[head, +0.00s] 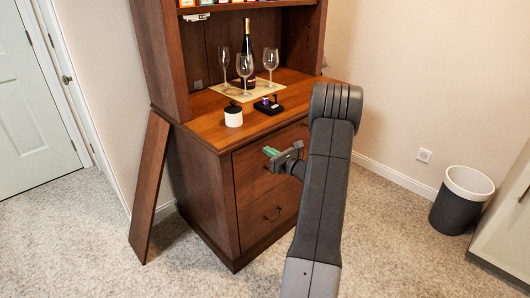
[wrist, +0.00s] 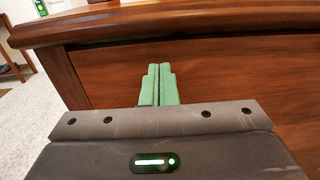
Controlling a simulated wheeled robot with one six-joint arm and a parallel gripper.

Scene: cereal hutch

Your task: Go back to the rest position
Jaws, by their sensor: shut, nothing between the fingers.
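My gripper (head: 270,151) is in front of the wooden hutch (head: 200,180), at the height of its upper drawer and below the counter edge. In the wrist view its green fingers (wrist: 158,85) are together with nothing between them, facing the brown drawer front (wrist: 220,75). My arm comes up from the bottom of the head view and covers the right part of the cabinet.
On the counter stand a white jar with a dark lid (head: 233,115), a small black tray (head: 268,106), wine glasses (head: 245,66) and a bottle (head: 248,45). A loose board (head: 150,185) leans at the left. A bin (head: 461,200) stands right. Carpet (head: 80,240) is clear at left.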

